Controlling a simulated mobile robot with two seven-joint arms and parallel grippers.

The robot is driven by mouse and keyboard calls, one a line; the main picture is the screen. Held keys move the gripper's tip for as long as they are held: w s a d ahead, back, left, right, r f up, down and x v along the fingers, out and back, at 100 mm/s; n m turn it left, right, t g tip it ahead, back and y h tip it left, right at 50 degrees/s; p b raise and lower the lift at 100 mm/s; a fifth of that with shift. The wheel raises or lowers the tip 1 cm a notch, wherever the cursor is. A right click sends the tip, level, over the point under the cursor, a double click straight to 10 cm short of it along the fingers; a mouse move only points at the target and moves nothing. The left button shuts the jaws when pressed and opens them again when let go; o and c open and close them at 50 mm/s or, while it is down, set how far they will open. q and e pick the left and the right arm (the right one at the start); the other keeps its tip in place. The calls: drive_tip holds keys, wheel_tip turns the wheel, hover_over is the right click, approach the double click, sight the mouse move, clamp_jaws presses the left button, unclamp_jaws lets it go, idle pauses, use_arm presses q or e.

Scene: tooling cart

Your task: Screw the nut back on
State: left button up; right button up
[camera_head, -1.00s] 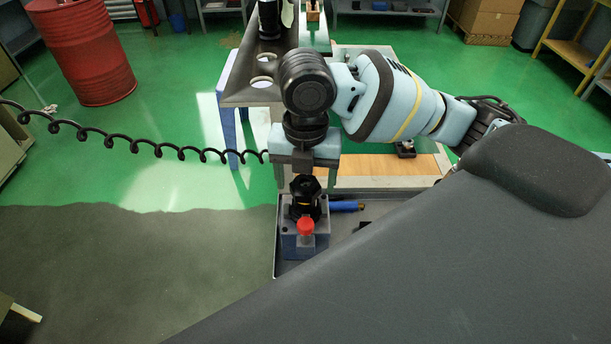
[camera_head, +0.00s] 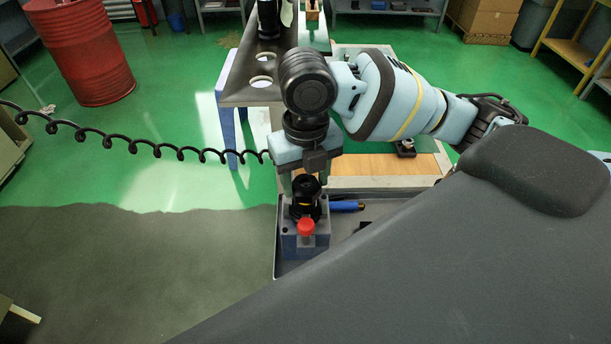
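A black tool holder with a dark rounded top and a yellowish band (camera_head: 306,196) stands upright in the grey-blue fixture (camera_head: 290,243). I cannot make out the nut apart from the holder's black top. A red knob (camera_head: 305,227) is on the fixture's front. My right gripper (camera_head: 305,178) points down over the holder. Its two pale fingers are spread, one on either side of the black top, and look open. The gripper body hides what lies directly behind it. My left gripper is not in view.
A blue-handled tool (camera_head: 346,206) lies in the dark tray (camera_head: 378,208) right of the fixture. A grey rack with holes (camera_head: 240,88) stands behind. A coiled black cable (camera_head: 160,149) runs in from the left.

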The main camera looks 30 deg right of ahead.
drive_tip(key=c, duration=0.9)
drive_tip(key=m, duration=0.5)
drive_tip(key=shift+m, duration=0.3)
drive_tip(key=shift+m, duration=0.3)
drive_tip(key=m, duration=0.4)
drive_tip(key=shift+m, duration=0.9)
drive_tip(key=m, duration=0.5)
drive_tip(key=shift+f+m, duration=0.1)
drive_tip(key=shift+m, duration=0.2)
